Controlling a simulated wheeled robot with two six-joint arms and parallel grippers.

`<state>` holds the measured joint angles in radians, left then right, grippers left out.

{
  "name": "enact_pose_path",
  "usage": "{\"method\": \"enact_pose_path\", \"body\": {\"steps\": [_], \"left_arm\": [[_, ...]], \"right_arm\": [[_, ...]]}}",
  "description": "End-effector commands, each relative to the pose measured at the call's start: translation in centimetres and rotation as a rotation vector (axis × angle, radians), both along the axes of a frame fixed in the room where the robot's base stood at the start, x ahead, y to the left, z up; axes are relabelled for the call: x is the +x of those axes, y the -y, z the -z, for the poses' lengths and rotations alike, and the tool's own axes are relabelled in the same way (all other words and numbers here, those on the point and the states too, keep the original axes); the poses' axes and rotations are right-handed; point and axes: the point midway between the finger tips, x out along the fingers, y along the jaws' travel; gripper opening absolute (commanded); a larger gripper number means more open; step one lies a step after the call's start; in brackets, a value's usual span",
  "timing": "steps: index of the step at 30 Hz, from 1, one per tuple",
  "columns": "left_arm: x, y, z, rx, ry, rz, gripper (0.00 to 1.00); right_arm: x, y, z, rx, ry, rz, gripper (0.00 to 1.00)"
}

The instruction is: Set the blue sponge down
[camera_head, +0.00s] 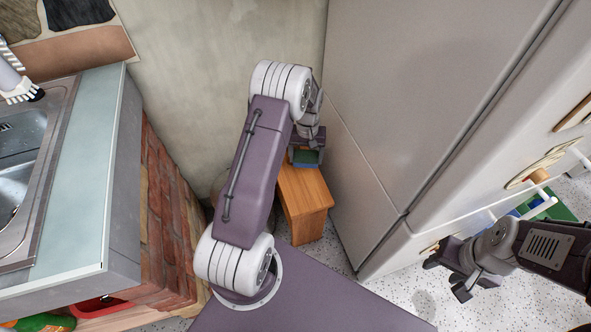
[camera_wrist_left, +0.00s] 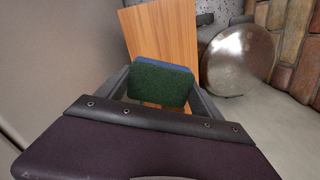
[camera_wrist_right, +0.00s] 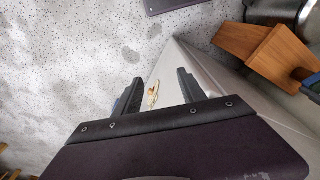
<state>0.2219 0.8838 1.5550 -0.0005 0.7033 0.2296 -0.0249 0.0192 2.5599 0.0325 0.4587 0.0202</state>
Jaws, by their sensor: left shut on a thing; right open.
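The blue sponge (camera_head: 305,158) has a dark green pad side. In the left wrist view, the green face of the sponge (camera_wrist_left: 160,84) is toward me and a blue strip shows along its far edge. My left gripper (camera_head: 308,146) is shut on it, one finger at each side. The stool's top also shows in the left wrist view (camera_wrist_left: 165,35). My right gripper (camera_head: 447,277) is open and empty, low beside the fridge.
The fridge (camera_head: 395,90) stands right of the stool, and the plaster wall (camera_head: 205,70) behind it. A brick plinth (camera_head: 165,220) under the sink counter (camera_head: 85,170) bounds the left. A round metal object (camera_wrist_left: 238,60) stands close beside the stool.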

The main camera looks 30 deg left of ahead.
Motion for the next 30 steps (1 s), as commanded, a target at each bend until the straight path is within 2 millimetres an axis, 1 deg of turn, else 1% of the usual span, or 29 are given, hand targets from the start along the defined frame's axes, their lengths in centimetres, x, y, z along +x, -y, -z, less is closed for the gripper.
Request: {"method": "enact_pose_path", "body": {"steps": [1, 2, 4, 9, 11, 14, 18, 20, 23, 24, 26, 30], "left_arm": [[-0.4, -0.3, 1.9, -0.001, -0.002, -0.008, 0.43], [-0.5, -0.4, 2.4, 0.0, -0.001, -0.012, 0.43], [-0.7, -0.6, 3.0, 0.0, 0.0, -0.017, 0.43], [-0.7, -0.8, 3.0, 0.001, 0.001, -0.021, 0.43], [-0.7, -0.8, 3.4, 0.001, 0.001, -0.021, 0.43], [-0.8, -0.7, 5.2, -0.001, -0.002, -0.021, 0.43], [-0.8, -0.7, 8.6, -0.001, -0.002, -0.02, 0.43], [-0.8, -0.7, 9.3, 0.0, -0.001, -0.02, 0.43], [-0.7, -0.7, 9.3, 0.001, 0.001, -0.02, 0.43], [-0.7, -0.7, 9.6, 0.001, 0.001, -0.02, 0.43], [-0.8, -0.7, 10.5, 0.0, -0.001, -0.02, 0.43], [-0.8, -0.7, 13.0, 0.0, -0.001, -0.02, 0.43]], "right_arm": [[0.0, 0.0, 1.5, 0.0, 0.0, 0.0, 0.48], [0.0, 0.0, 1.8, 0.0, 0.0, 0.0, 0.48], [0.0, 0.0, 2.2, 0.0, 0.0, 0.0, 0.48], [0.0, 0.0, 2.2, 0.0, 0.0, 0.0, 0.48], [0.0, 0.0, 2.4, 0.0, 0.0, 0.0, 0.48], [0.0, 0.0, 3.2, 0.0, 0.0, 0.0, 0.48], [0.0, 0.0, 4.6, 0.0, 0.0, 0.0, 0.48], [0.0, 0.0, 4.8, 0.0, 0.0, 0.0, 0.48], [0.0, 0.0, 4.7, 0.0, 0.0, 0.0, 0.48], [0.0, 0.0, 4.8, 0.0, 0.0, 0.0, 0.48], [0.0, 0.0, 5.2, 0.0, 0.0, 0.0, 0.48], [0.0, 0.0, 6.3, 0.0, 0.0, 0.0, 0.48]]}}
